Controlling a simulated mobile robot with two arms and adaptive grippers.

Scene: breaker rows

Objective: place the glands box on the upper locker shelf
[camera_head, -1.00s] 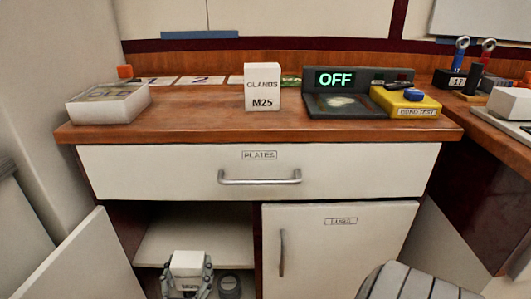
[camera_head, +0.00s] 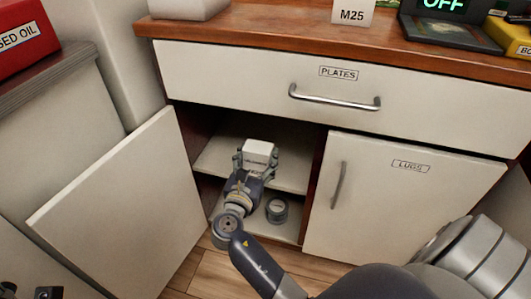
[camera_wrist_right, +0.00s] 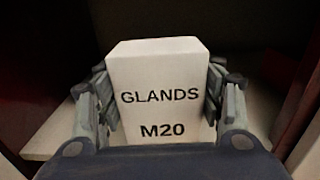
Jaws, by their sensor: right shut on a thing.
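The white glands box (camera_head: 259,151), labelled GLANDS M20 in the right wrist view (camera_wrist_right: 160,85), is upright between the fingers of my right gripper (camera_head: 256,161). The fingers are shut on its two sides. The gripper reaches into the open locker, and the box is at the upper locker shelf (camera_head: 212,157). Whether the box's base touches the shelf is hidden by the gripper. Dark parts at the bottom left corner of the head view may belong to my left gripper (camera_head: 28,292); its jaws cannot be made out.
The locker door (camera_head: 125,210) stands open on the left. A dark round item (camera_head: 277,210) sits in the lower compartment. The PLATES drawer (camera_head: 320,85) and LUGS door (camera_head: 395,200) are shut.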

